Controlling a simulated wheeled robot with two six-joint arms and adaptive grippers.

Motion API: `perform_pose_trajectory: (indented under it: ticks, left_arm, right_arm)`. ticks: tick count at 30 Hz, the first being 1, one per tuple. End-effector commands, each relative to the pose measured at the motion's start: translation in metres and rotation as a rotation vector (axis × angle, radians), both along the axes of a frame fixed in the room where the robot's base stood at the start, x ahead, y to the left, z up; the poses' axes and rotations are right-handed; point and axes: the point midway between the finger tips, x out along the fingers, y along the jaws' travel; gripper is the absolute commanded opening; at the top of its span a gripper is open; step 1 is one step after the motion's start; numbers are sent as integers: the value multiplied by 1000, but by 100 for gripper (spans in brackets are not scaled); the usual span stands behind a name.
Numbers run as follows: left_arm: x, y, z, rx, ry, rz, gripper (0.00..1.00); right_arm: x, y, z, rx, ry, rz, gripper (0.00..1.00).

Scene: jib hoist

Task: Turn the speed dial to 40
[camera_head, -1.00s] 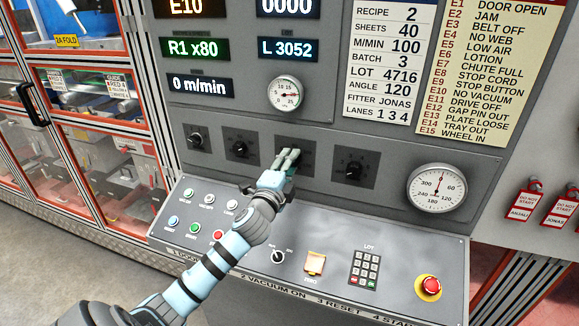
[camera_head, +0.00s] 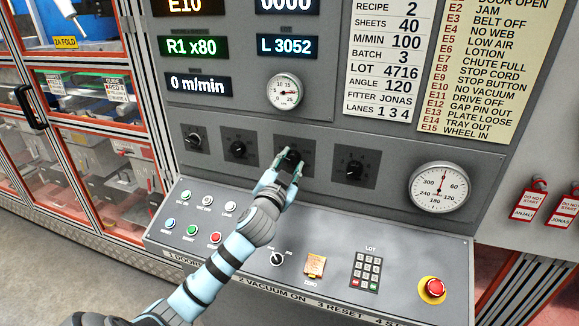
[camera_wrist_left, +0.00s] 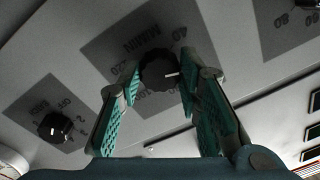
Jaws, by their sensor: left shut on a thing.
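The speed dial (camera_head: 291,156) is a black round knob on a dark square plate, third from the left in the row on the grey panel. In the left wrist view the dial (camera_wrist_left: 157,74) shows a white pointer line towards the right of the picture, and its plate reads M/MIN upside down. My left gripper (camera_head: 284,170) reaches it from below. In the wrist view its green-padded fingers (camera_wrist_left: 160,85) stand on both sides of the knob, shut on it. Part of the scale is hidden by the fingers. My right gripper is out of view.
Similar dials (camera_head: 238,149) sit left and right (camera_head: 354,170) on the panel. A pressure gauge (camera_head: 285,91) is above, a large round gauge (camera_head: 439,188) to the right. The sloped console (camera_head: 330,235) below carries buttons, a keypad (camera_head: 366,271) and a red stop button (camera_head: 432,289).

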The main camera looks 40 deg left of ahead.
Motion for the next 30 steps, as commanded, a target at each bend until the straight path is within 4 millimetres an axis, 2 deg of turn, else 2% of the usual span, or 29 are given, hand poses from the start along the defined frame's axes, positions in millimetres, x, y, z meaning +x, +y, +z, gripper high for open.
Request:
perform_pose_trajectory:
  ticks: [18,30]
  left_arm:
    - [0,-1,-1,-542,-187,0,4]
    - [0,-2,0,-767,-265,0,4]
  right_arm:
    - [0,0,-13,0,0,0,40]
    - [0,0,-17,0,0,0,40]
